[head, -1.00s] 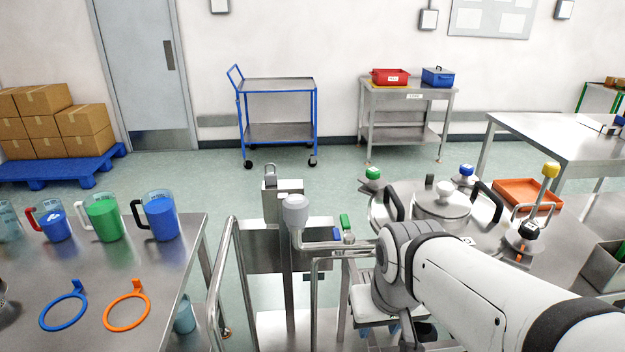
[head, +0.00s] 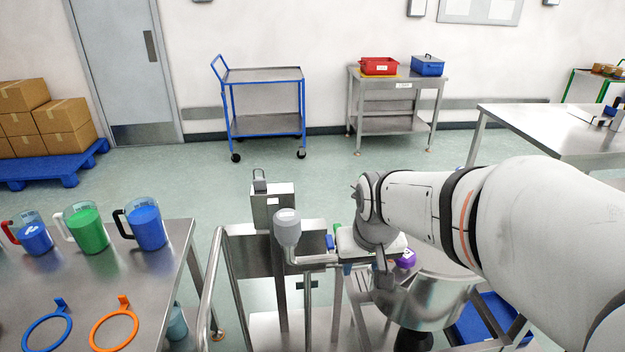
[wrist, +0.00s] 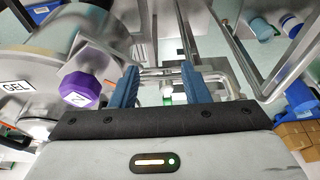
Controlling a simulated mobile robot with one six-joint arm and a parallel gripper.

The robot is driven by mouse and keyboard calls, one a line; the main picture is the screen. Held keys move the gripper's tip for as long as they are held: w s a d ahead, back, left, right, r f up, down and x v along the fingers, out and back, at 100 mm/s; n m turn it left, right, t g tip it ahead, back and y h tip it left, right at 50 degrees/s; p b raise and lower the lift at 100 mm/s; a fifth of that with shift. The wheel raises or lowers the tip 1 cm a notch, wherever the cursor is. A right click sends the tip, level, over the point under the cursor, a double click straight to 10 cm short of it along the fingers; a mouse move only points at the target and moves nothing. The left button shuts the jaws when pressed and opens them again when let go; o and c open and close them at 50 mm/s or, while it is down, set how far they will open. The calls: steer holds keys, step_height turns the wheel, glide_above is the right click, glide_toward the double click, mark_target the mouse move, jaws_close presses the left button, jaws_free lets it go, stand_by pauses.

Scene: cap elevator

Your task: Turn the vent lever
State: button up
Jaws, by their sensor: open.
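No part is marked as the vent lever, and I cannot tell for sure which one it is. A grey rounded knob (head: 287,226) stands on a bent metal pipe by the steel stand, left of my gripper. My gripper (head: 338,256) is partly hidden by its own body in the head view. In the wrist view my gripper (wrist: 160,76) shows two blue fingers spread apart with nothing held. A bent metal bar (wrist: 158,71) shows between and beyond them. A purple faceted knob (wrist: 80,88) with a letter sits left of the fingers; it also shows in the head view (head: 406,259).
A steel vessel (head: 432,298) stands under my arm; a GEL label (wrist: 15,87) shows on the wrist view's left. A bench (head: 150,290) with jugs and rings is at left. A steel rail (head: 211,280) runs beside the stand.

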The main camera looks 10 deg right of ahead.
steer(key=shift+t, duration=0.6)
steer(key=w+p, duration=0.2)
steer(key=w, duration=0.5)
steer(key=w+p, duration=0.2)
steer(key=w, duration=0.6)
steer(key=shift+w+a+r+p, duration=0.15)
steer(key=shift+w+a+p, duration=0.05)
steer(key=shift+w+p, duration=0.1)
steer(key=shift+p+x, duration=0.6)
steer(key=shift+x, duration=3.35)
jaws_close()
